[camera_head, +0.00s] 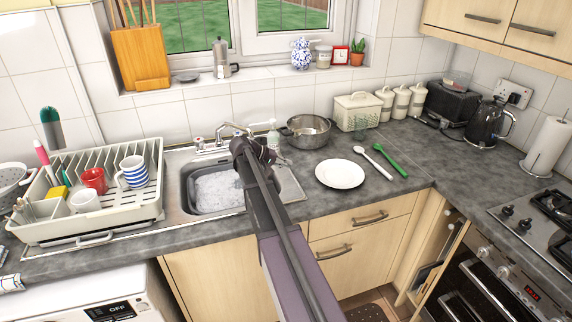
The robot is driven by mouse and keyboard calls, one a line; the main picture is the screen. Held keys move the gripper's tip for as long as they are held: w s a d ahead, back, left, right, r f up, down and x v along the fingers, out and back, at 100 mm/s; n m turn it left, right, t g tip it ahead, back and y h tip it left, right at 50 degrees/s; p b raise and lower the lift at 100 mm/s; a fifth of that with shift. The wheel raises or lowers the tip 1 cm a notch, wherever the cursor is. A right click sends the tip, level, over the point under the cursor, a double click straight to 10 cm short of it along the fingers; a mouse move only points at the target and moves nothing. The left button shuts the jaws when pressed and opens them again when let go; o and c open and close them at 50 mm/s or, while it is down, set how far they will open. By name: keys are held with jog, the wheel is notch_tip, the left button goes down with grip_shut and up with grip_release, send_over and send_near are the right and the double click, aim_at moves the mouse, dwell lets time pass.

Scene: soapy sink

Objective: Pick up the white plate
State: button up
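The white plate (340,174) lies flat on the grey worktop, to the right of the sink, with its whole face in view and nothing on it. My arm reaches up from the bottom of the picture. Its end, with my gripper (262,153), is over the right part of the sink, left of the plate and apart from it. The fingers are dark and small here, so I cannot make out whether they are open or shut.
The soapy sink (187,194) lies under my arm's end, with a tap (236,129) behind. A metal pot (306,131) stands behind the plate. A white spoon (374,163) and a green spoon (390,160) lie right of it. Worktop in front of the plate is clear.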

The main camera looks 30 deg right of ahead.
aim_at(318, 176)
jog(key=shift+b+x, duration=0.5)
jog(key=shift+x, duration=0.3)
jog(key=b+x, duration=0.6)
jog(key=x, duration=0.6)
jog(key=shift+s+f, duration=0.1)
grip_shut()
